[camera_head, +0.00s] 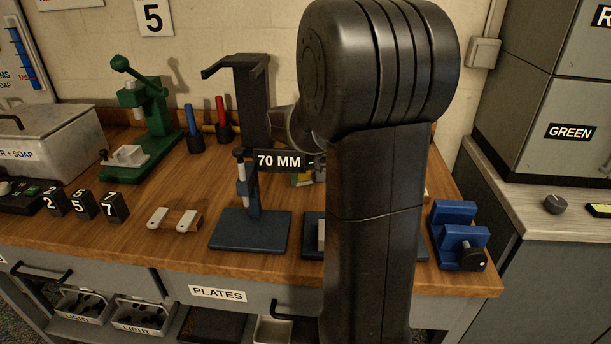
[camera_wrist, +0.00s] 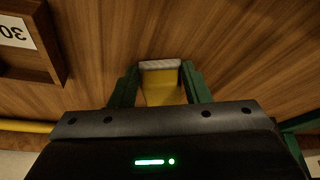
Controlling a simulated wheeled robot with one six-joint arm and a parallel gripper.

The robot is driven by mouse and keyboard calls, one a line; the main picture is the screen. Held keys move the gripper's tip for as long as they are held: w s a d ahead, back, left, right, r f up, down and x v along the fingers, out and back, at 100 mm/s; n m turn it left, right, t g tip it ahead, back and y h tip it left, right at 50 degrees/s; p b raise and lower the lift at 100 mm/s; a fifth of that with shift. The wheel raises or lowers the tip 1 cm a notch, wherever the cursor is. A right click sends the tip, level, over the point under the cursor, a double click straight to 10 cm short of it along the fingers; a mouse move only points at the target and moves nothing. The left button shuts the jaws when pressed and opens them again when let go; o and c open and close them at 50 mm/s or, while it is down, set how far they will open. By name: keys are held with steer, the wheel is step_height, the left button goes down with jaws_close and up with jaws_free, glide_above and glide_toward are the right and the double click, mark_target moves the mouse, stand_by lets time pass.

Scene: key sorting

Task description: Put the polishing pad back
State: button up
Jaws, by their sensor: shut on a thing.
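The polishing pad, a yellow block with a pale grey fuzzy edge, shows in the wrist view (camera_wrist: 161,88). It is between the two green fingers of my gripper (camera_wrist: 160,77), which is shut on it. Wood grain of the bench top (camera_wrist: 230,45) lies beyond the pad; I cannot tell if the pad touches it.
A blue stand with the 70 MM sign (camera_head: 279,161) is close by. A green press (camera_head: 143,120) and blue block (camera_head: 456,228) stand farther off.

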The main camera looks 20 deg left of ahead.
steer(key=o, duration=1.1)
steer(key=shift+r, duration=0.25)
steer(key=p+v, duration=0.3)
steer(key=v, duration=0.8)
steer(key=shift+s+d+r, duration=0.15)
steer(key=shift+r, duration=0.15)
